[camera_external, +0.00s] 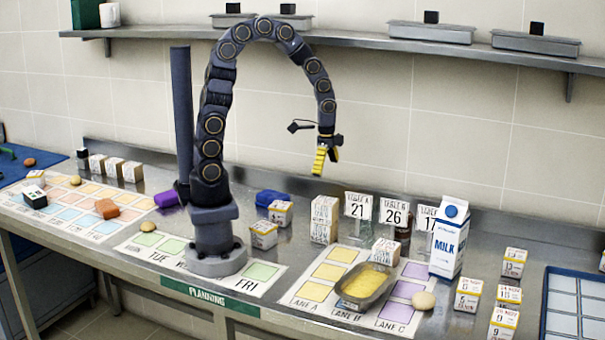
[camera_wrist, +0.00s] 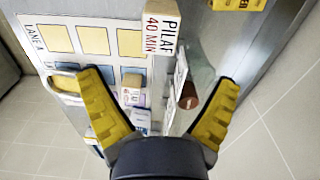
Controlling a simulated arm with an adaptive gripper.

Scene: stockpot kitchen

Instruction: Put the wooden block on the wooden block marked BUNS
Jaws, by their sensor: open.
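My gripper (camera_external: 324,160) hangs open and empty in the air above the counter, its yellow fingers also showing in the wrist view (camera_wrist: 160,80). No word BUNS is readable, so I cannot tell which block bears it. A tall wooden block (camera_external: 325,219) stands upright by the lane mat; a block lettered PILAF 40 MIN (camera_wrist: 160,42) shows between and beyond my fingers in the wrist view. A shorter wooden block (camera_external: 384,252) stands behind the metal pan. Two more labelled blocks stand left of the tall one, a front one (camera_external: 263,235) and a back one (camera_external: 281,213).
Number signs (camera_external: 358,206) stand right of the tall block. A milk carton (camera_external: 450,240), the yellow-filled pan (camera_external: 364,287) and a bun (camera_external: 424,301) crowd the lane mat (camera_external: 302,303). Several small labelled boxes (camera_external: 468,294) stand at right. A shelf (camera_external: 350,43) runs above.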

